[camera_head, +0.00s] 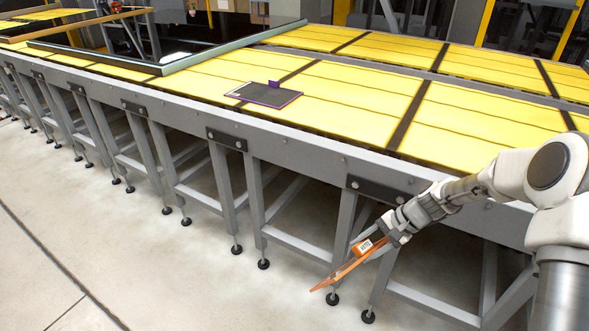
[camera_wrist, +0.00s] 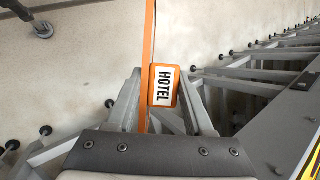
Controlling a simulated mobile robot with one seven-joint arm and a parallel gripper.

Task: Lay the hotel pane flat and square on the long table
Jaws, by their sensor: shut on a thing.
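The hotel pane (camera_head: 333,278) is a thin orange-edged sheet with an orange block lettered HOTEL. My gripper (camera_head: 387,236) is shut on it and holds it in front of the long table (camera_head: 465,115), below the tabletop, over the floor side. The pane hangs tilted, seen nearly edge-on. In the wrist view, the pane (camera_wrist: 149,35) shows as a narrow orange strip running away from between the fingers of my gripper (camera_wrist: 163,108), and the HOTEL block (camera_wrist: 163,76) sits there too. The pane's face is hardly visible. The table has yellow panels split by dark strips.
A dark purple-edged pane (camera_head: 262,95) with a purple block lies flat on the table near its front edge. A large grey-framed sheet (camera_head: 205,58) covers the table farther left. Yellow panels to the right are bare. Table legs (camera_head: 255,195) stand close behind the held pane.

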